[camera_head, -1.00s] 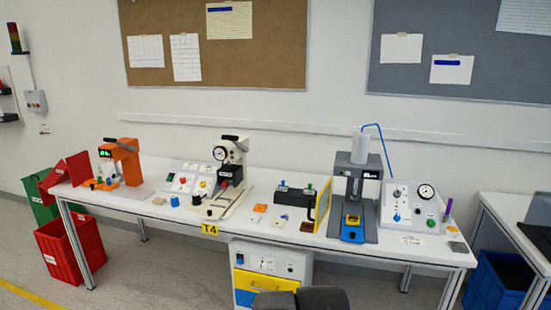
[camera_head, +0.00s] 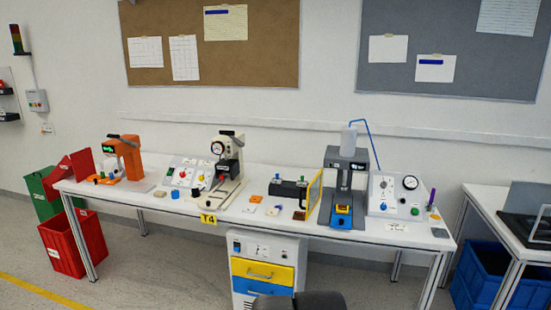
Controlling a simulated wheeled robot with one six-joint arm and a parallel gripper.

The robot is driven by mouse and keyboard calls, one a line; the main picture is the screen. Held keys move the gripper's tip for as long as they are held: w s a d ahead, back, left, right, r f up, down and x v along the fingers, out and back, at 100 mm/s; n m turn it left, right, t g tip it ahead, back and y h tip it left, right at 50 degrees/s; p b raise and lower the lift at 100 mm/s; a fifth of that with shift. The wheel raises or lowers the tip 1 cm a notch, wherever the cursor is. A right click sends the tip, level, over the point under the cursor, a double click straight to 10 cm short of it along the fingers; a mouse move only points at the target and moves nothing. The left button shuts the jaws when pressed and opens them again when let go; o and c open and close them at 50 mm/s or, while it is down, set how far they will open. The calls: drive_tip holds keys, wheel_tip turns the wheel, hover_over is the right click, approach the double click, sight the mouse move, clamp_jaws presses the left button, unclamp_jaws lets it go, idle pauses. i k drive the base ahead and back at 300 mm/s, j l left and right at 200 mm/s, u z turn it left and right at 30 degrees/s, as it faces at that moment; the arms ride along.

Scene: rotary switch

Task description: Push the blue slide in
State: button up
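A grey press (camera_head: 346,172) stands on the right half of the white bench. My gripper is not in view. Only a dark part, likely mine, shows at the bottom edge, well apart from the press.
A gauge panel (camera_head: 393,192) stands right of the press, a yellow-framed guard (camera_head: 314,195) left of it. A white lever press (camera_head: 228,170) and an orange device (camera_head: 125,152) stand farther left. A drawer cabinet (camera_head: 265,262) is under the bench. Floor is free in front.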

sight(342, 214)
drive_tip(key=i+l, duration=0.35)
drive_tip(key=i, duration=0.15)
drive_tip(key=i+l, duration=0.3)
drive_tip(key=i, duration=0.2)
